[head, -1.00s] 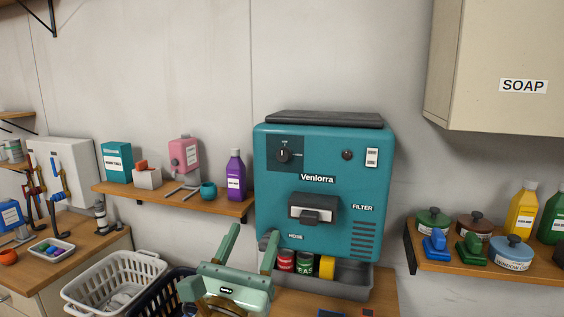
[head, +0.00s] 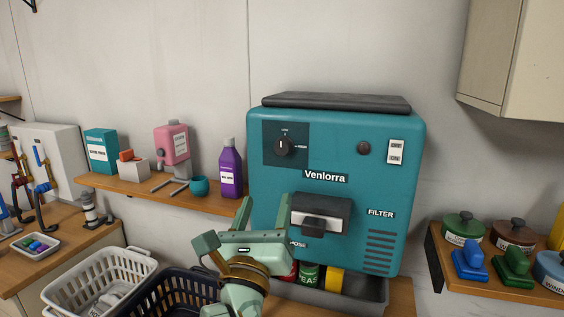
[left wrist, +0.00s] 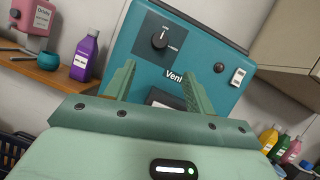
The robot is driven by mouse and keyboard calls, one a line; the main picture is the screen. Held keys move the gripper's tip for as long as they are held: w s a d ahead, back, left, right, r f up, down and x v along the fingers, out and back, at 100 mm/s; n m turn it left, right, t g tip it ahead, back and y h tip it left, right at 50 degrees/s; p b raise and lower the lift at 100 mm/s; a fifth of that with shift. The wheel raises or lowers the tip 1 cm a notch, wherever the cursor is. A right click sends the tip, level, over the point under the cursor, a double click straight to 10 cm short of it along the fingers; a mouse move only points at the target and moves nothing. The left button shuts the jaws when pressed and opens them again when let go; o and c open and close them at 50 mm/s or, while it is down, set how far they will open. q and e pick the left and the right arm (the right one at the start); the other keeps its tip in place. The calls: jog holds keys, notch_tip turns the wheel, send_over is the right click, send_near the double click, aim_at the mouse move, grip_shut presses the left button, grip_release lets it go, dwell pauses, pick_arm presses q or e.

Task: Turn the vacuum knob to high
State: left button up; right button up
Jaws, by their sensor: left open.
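The teal Venlorra vacuum unit (head: 330,150) stands against the wall. Its round black knob (head: 284,147) sits on a dark panel at the upper left of its front. The knob's white mark points about straight up, toward a small label that seems to read LOW; another label to its right is too small to read surely. The knob also shows in the left wrist view (left wrist: 159,40), beyond the fingers. My left gripper (head: 266,205) is open and empty, below the knob and apart from it; its two fingers (left wrist: 158,72) point toward the unit. My right gripper is out of view.
A black handle (head: 320,215) juts from the unit's front, close to my left gripper. A shelf at left holds a purple bottle (head: 231,168) and other supplies. White (head: 75,290) and dark (head: 160,290) baskets stand below. A soap cabinet (head: 515,60) hangs at upper right.

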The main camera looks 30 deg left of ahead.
aim_at(281, 151)
pick_arm(q)
jog(key=p+x, duration=0.1)
jog(key=x, duration=1.3)
jog(key=shift+w+p, duration=0.3)
jog(key=shift+p, duration=0.1)
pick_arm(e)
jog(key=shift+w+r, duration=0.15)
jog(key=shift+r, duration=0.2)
pick_arm(q)
jog(key=shift+f, duration=0.1)
jog(key=c, duration=1)
